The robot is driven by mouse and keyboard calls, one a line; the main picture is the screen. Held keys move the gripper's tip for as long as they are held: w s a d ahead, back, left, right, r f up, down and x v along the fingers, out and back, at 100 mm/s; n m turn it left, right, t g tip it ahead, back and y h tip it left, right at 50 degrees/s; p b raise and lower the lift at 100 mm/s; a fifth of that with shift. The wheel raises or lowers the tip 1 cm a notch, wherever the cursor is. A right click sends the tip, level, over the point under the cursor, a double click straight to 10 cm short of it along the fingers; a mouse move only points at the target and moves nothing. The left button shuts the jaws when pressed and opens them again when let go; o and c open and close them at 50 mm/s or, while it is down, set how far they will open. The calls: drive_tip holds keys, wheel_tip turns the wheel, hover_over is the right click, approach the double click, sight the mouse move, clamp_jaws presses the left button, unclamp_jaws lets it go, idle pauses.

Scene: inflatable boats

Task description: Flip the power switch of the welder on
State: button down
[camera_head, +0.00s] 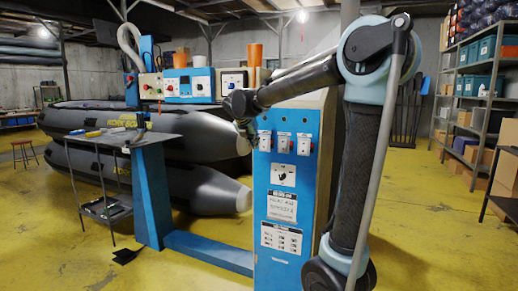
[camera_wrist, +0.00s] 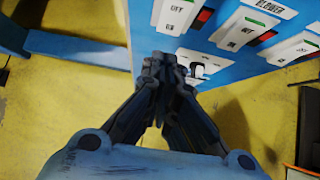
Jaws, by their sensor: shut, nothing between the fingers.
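The welder's blue control panel (camera_head: 283,220) stands upright in the head view, with three white switch plates in a row near its top: left (camera_head: 264,140), middle (camera_head: 284,142) and right (camera_head: 304,144). I cannot read which one is marked power.
A knob (camera_head: 283,175) sits below the switches. A blue welder frame with a worktable (camera_head: 115,138) extends left. Grey inflatable boats (camera_head: 200,185) lie behind it. Shelves with bins (camera_head: 478,85) stand at the right.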

drive_tip(key=v, duration=0.7)
drive_tip(key=shift+d+r, duration=0.25)
drive_tip(key=shift+r, duration=0.15)
